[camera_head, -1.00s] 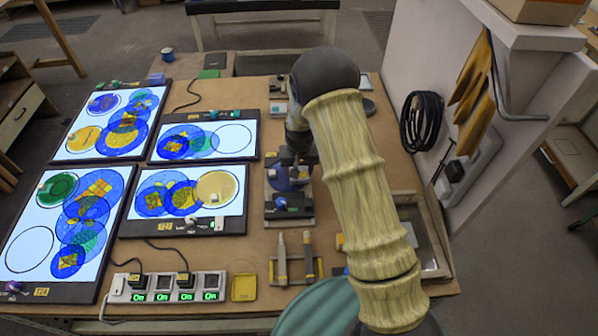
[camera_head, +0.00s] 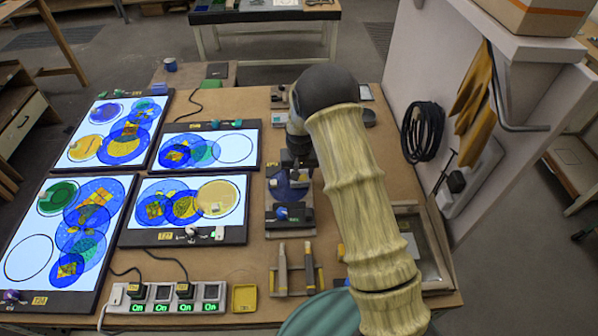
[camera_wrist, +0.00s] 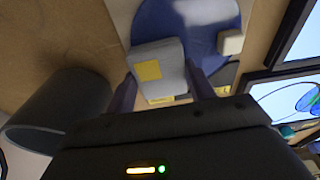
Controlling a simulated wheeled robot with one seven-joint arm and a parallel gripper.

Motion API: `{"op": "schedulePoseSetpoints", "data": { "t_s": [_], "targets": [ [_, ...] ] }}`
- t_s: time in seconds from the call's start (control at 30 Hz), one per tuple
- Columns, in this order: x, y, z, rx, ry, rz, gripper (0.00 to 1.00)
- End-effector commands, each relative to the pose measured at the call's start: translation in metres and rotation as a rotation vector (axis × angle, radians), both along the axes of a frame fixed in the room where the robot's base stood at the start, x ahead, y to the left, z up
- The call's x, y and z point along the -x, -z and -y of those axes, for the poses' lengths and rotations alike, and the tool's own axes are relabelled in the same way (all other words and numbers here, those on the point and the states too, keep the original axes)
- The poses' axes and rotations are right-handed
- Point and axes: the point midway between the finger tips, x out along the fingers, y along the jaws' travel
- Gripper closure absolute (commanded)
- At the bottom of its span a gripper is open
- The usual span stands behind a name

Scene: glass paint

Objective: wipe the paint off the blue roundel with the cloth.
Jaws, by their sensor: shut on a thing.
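The blue roundel (camera_head: 282,193) lies on a dark stand at the middle right of the bench, partly hidden by my gripper. In the wrist view the roundel (camera_wrist: 218,37) is a deep blue disc with a paler grey patch across its upper part. My gripper (camera_wrist: 162,88) is shut on a pale grey folded cloth (camera_wrist: 168,53) with a yellow square on it. The cloth overlaps the roundel's near edge in that view; whether it touches the glass I cannot tell. In the head view my gripper (camera_head: 296,168) is above the stand, and the cloth is not clear.
A small white block (camera_wrist: 231,42) sits at the roundel's right edge. Lit panels with coloured discs (camera_head: 205,148) fill the bench's left side. Tools in a rack (camera_head: 282,270), a yellow tray (camera_head: 244,298) and a power strip (camera_head: 165,297) lie nearer. A wall stands right.

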Motion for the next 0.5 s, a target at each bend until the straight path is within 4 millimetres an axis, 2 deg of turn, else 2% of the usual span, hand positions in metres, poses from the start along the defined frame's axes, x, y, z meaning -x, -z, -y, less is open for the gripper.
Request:
{"op": "schedulePoseSetpoints", "data": {
  "t_s": [0.5],
  "targets": [
    [0.037,0.001,0.001,0.001,-0.002,-0.01,0.64]
  ]
}}
